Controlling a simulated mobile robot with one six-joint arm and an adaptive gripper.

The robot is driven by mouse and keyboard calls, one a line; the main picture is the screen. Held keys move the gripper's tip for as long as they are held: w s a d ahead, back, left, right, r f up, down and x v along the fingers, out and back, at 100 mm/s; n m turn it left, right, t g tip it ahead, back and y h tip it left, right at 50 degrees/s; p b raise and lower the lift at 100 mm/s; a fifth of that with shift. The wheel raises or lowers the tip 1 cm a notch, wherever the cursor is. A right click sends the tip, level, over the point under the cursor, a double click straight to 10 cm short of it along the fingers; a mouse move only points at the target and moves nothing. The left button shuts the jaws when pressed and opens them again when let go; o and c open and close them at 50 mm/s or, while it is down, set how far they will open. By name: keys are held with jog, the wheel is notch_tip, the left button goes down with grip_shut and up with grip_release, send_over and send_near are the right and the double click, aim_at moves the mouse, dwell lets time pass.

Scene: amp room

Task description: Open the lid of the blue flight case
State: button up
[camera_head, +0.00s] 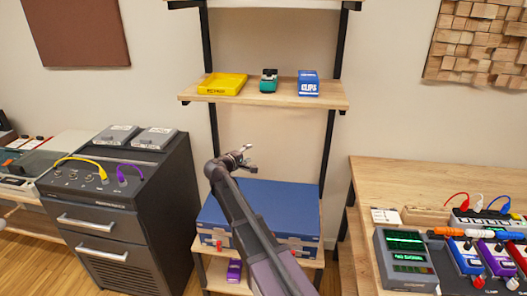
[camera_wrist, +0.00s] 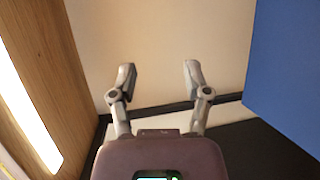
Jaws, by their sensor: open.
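The blue flight case (camera_head: 285,205) sits on the lower shelf of the rack in the head view. Its broad blue lid looks down, with latches along the front edge; my arm hides part of it. My gripper (camera_head: 246,155) is above the back part of the case, apart from it. In the wrist view my gripper (camera_wrist: 159,70) is open, with nothing between its fingers. A plain blue panel (camera_wrist: 288,70), likely part of the case, shows at the right of that view, clear of the fingers.
The shelf above (camera_head: 330,97) holds a yellow tray (camera_head: 222,84), a green pedal (camera_head: 268,82) and a blue box (camera_head: 308,84). A purple pedal (camera_head: 234,270) is below the case. A dark cabinet (camera_head: 130,215) stands left; a wooden table (camera_head: 400,178) with pedals stands right.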

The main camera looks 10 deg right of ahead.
jog(key=shift+w+a+r+n, duration=0.1)
jog(key=shift+w+a+n, duration=0.2)
jog(key=shift+w+a, duration=0.15)
jog(key=b+x, duration=0.2)
jog(key=x, duration=1.1)
jog(key=shift+w+d, duration=0.2)
jog(key=shift+w, duration=0.15)
jog(key=shift+r, duration=0.1)
grip_shut()
grip_release()
